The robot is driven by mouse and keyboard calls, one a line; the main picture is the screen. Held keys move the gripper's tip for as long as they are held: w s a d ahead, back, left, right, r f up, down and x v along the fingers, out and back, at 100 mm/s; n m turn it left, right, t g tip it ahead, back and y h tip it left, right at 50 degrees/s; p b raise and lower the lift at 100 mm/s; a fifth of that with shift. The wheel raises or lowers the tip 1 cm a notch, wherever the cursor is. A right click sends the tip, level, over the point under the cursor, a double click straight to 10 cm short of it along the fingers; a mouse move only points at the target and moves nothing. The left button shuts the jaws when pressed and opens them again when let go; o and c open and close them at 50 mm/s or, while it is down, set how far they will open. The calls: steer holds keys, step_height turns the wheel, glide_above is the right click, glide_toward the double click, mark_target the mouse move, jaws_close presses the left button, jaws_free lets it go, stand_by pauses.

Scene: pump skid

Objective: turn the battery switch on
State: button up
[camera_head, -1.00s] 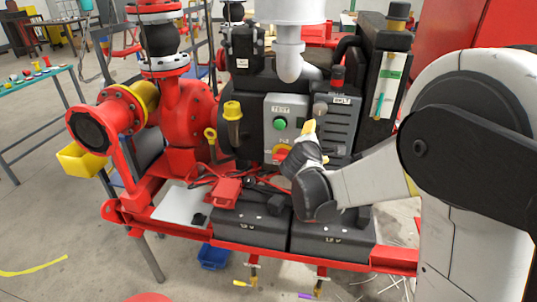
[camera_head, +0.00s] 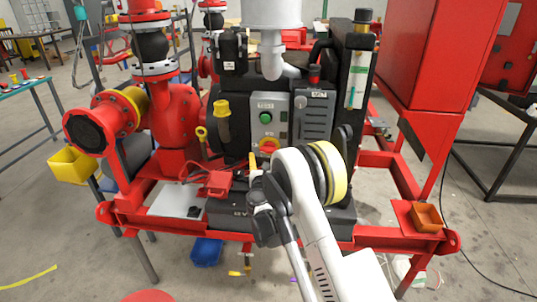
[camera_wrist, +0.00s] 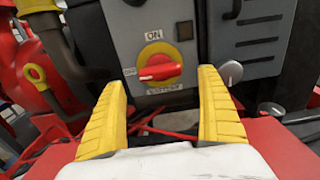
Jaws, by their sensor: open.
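The battery switch (camera_wrist: 160,68) is a red rotary handle on a yellow disc on the grey panel. Its handle lies roughly horizontal, with an ON label above it and another label below. In the head view my gripper (camera_head: 254,164) is just below and left of the switch.
A green TEST button (camera_head: 265,117) sits above the switch. A louvred grey cover (camera_head: 313,115) is to its right, with a round-ended lever (camera_wrist: 230,73) near my right finger. A red clamp-like part (camera_head: 217,182) and black batteries (camera_head: 228,213) lie below. A yellow-handled dipstick (camera_head: 201,133) stands left.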

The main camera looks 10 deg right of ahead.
mark_target(269, 149)
steer(key=b+x, duration=0.1)
steer(key=x, duration=0.4)
steer(key=c, duration=1.2)
steer(key=shift+o, duration=0.2)
steer(key=m+b, duration=0.1)
steer(key=m, duration=0.3)
steer(key=m+b, duration=0.1)
steer(key=m, duration=0.4)
steer(key=m+b, duration=0.1)
steer(key=m, duration=0.3)
steer(key=shift+m, duration=2.5)
